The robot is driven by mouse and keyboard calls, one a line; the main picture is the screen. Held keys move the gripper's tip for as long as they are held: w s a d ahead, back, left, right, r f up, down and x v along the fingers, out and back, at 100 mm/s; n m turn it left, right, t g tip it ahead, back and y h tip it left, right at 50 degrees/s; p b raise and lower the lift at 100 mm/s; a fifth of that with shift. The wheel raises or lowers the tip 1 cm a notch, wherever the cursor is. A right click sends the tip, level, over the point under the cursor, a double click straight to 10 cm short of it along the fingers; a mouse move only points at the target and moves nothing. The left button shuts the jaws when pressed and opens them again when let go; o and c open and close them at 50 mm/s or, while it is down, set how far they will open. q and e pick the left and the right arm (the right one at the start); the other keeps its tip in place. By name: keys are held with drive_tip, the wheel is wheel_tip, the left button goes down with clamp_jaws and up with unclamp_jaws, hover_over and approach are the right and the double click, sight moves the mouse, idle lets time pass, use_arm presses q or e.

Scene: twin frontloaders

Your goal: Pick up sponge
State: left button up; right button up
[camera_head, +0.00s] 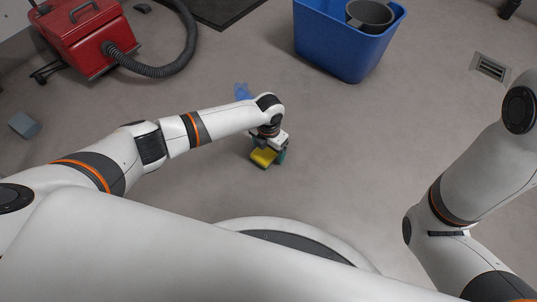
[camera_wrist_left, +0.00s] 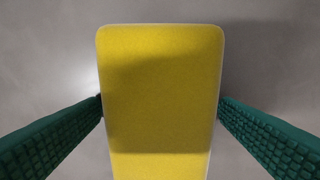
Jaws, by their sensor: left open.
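A yellow sponge (camera_head: 264,157) lies on the grey floor below my left gripper in the head view. In the left wrist view the sponge (camera_wrist_left: 160,90) fills the middle and runs out of the bottom of the picture. My left gripper (camera_head: 268,160) points down over it; its green ridged fingers (camera_wrist_left: 160,115) stand open, one on each side of the sponge. The fingertips look very close to its long edges; I cannot tell if they touch. My right arm (camera_head: 450,200) shows at the right, but its gripper is out of view.
A blue bin (camera_head: 335,45) holding a grey bucket (camera_head: 369,14) stands at the back. A red vacuum (camera_head: 85,35) with a black hose (camera_head: 165,70) is back left. A blue item (camera_head: 242,91) lies behind my left wrist. A grey block (camera_head: 24,125) lies far left. Floor right of the sponge is clear.

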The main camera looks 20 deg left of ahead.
use_arm(q)
drive_tip(key=shift+r, duration=0.1)
drive_tip(key=c, duration=1.1)
drive_tip(key=shift+o, duration=0.2)
drive_tip(key=shift+r, duration=0.1)
wheel_tip(320, 180, up, 10)
drive_tip(key=p, duration=0.8)
